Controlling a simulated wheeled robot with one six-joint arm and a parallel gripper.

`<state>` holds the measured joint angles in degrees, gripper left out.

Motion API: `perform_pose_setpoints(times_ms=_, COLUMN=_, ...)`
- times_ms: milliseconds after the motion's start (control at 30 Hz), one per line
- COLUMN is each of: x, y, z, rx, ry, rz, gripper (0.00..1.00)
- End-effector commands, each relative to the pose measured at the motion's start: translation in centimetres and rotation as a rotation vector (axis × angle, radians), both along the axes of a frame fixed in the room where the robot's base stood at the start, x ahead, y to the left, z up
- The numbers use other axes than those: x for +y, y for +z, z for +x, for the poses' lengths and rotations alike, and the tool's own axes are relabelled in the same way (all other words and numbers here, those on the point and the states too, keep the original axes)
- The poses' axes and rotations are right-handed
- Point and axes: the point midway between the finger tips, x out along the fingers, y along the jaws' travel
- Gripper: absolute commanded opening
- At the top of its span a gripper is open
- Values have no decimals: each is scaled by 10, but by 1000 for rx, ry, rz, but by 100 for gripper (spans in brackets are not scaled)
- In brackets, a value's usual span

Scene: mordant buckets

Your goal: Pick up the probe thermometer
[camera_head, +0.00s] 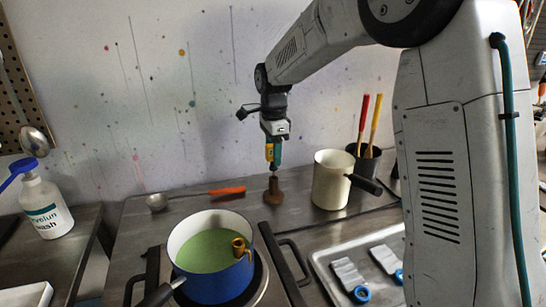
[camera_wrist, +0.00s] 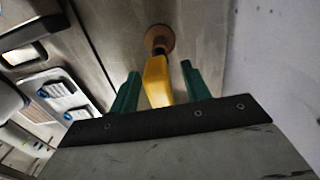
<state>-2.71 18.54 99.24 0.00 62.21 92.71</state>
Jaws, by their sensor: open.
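The probe thermometer, with a yellow handle (camera_head: 269,152), stands upright in a small brown stand (camera_head: 273,192) on the steel counter. In the wrist view the yellow handle (camera_wrist: 157,82) lies between the two green fingers of my gripper (camera_wrist: 160,69), and the round brown stand (camera_wrist: 160,38) shows beyond it. In the head view my gripper (camera_head: 273,158) points down above the stand. It is open, with a finger on each side of the handle and visible gaps. The thermometer's lower part looks dark and thin; its tip is hidden in the stand.
A blue pot (camera_head: 215,280) of green liquid, with a brass-coloured piece (camera_head: 240,247) at its rim, stands front left. A cream pot (camera_head: 331,182) and a dark holder with red and yellow sticks (camera_head: 365,165) stand right. An orange-handled ladle (camera_head: 227,190) lies left; a metal tray (camera_head: 325,260) is front right.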

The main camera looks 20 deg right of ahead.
Motion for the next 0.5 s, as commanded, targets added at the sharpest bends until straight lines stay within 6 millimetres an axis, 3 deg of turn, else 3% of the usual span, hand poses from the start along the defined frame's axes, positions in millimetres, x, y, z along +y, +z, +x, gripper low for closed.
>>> perform_pose_setpoints(times_ms=167, x=0, y=0, z=0, rx=0, ry=0, rz=0, gripper=47)
perform_pose_setpoints(times_ms=367, x=0, y=0, z=0, rx=0, ry=0, rz=0, gripper=0)
perform_pose_setpoints(times_ms=500, x=-1, y=0, z=0, rx=0, ry=0, rz=0, gripper=0)
